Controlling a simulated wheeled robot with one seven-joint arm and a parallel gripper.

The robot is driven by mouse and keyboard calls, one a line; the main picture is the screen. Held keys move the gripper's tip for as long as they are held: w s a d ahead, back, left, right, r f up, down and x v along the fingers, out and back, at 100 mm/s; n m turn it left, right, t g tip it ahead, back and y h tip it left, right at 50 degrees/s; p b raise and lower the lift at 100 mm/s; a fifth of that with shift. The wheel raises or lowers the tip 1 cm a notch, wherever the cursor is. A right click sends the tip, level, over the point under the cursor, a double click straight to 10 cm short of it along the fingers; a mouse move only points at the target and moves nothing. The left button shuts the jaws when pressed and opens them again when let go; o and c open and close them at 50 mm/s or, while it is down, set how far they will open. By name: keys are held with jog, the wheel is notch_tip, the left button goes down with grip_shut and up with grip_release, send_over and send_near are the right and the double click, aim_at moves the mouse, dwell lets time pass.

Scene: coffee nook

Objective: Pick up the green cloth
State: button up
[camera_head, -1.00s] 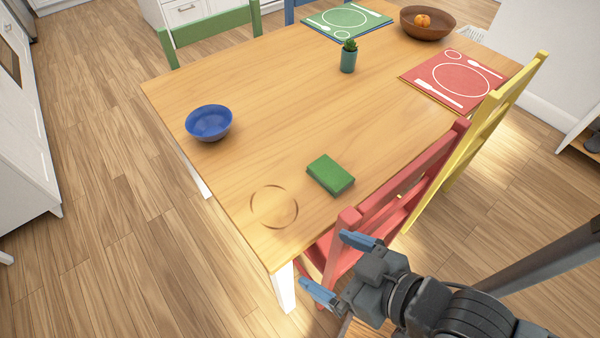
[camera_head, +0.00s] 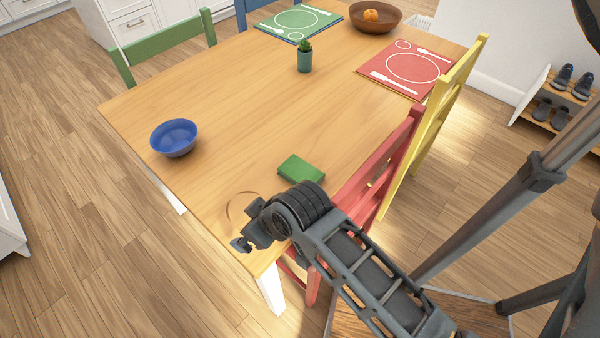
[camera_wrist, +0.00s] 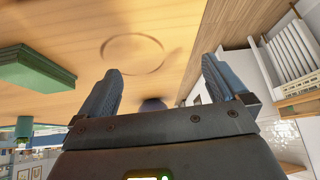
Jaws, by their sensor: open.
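The green cloth (camera_head: 300,169) is a folded block lying flat on the wooden table near its front right edge. In the wrist view the green cloth (camera_wrist: 35,68) is at the left, outside the jaws. My gripper (camera_wrist: 160,68) is open and empty, its two blue-grey fingers apart. In the head view my gripper (camera_head: 246,240) is over the table's near corner, to the lower left of the cloth and apart from it.
A ring mark (camera_head: 241,207) is on the table (camera_head: 220,110) beside my gripper. A blue bowl (camera_head: 174,138), a potted plant (camera_head: 305,58) and a red placemat (camera_head: 405,69) are farther off. Red (camera_head: 385,165) and yellow (camera_head: 435,115) chairs line the right edge.

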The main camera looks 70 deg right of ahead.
aim_at(300, 170)
jog(key=d+g, duration=0.1)
jog(key=d, duration=0.2)
jog(key=d+g, duration=0.1)
jog(key=d, duration=0.3)
jog(key=w+d+g, duration=0.1)
jog(key=d, duration=0.2)
jog(key=shift+w+d+r+y, duration=0.1)
jog(key=shift+d+r+y, duration=0.1)
jog(key=shift+d+y, duration=0.1)
jog(key=s+d+r+g, duration=0.1)
jog(key=d, duration=0.2)
jog(key=s+d+r+g, duration=0.1)
jog(key=s+d, duration=0.1)
jog(key=d, duration=0.1)
jog(key=s+d+r+g+y, duration=0.1)
jog(key=s+d, duration=0.1)
jog(key=d, duration=0.1)
jog(key=shift+d+m, duration=0.15)
jog(key=shift+m, duration=0.25)
jog(key=shift+s+f, duration=0.15)
jog(key=shift+f, duration=0.15)
jog(key=shift+f+b, duration=0.7)
jog(key=shift+f, duration=0.2)
jog(key=shift+f+p, duration=0.3)
jog(key=shift+f, duration=2.35)
jog(key=c, duration=1.1)
